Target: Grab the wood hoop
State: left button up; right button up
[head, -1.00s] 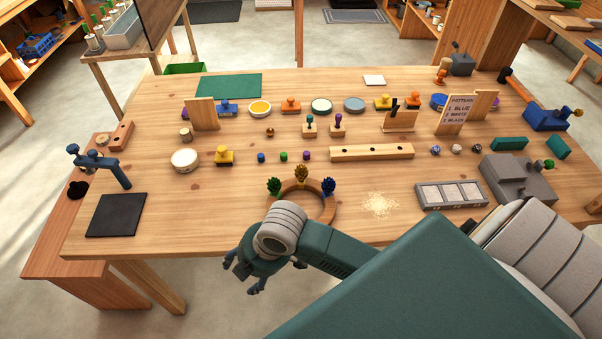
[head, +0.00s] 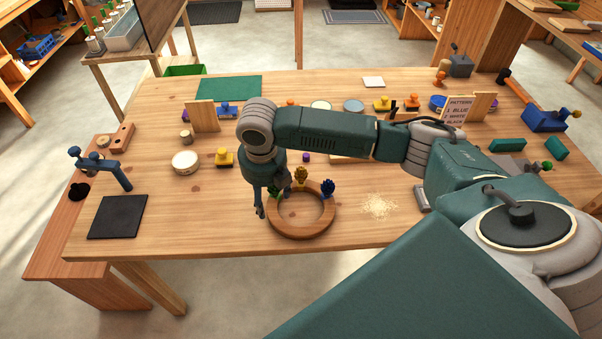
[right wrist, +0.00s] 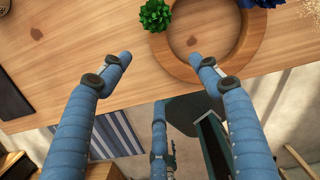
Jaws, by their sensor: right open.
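The wood hoop (head: 301,232) lies flat near the table's front edge, with green, yellow and blue rosettes on its far side. It also shows at the top of the right wrist view (right wrist: 254,38), with the green rosette (right wrist: 155,15) and part of the blue one. My right gripper (head: 272,202) points down at the hoop's left side, open and empty. In the right wrist view its fingers (right wrist: 160,59) are spread. One fingertip overlaps the hoop's near rim in the picture; I cannot tell whether they touch. My left gripper is not in view.
A black mat (head: 117,217) lies at the table's left front. A pale powder patch (head: 378,206) is right of the hoop. A white round tin (head: 185,162) and a yellow stamp (head: 224,158) stand behind left. My right arm hides part of the table's middle.

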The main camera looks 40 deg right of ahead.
aim_at(270, 212)
jog(key=f, duration=0.3)
jog(key=shift+w+f, duration=0.25)
jog(key=shift+f, duration=0.1)
jog(key=shift+d+f+p, duration=0.15)
jog(key=shift+f+p, duration=0.4)
jog(key=f, duration=0.2)
jog(key=f+p, duration=0.1)
jog(key=shift+w+d+f, duration=0.15)
jog(key=shift+w+f, duration=0.1)
jog(key=shift+f, duration=0.05)
jog(key=shift+w+f, duration=0.1)
jog(key=shift+f, duration=0.25)
jog(key=shift+c, duration=0.5)
jog(key=c, duration=1.4)
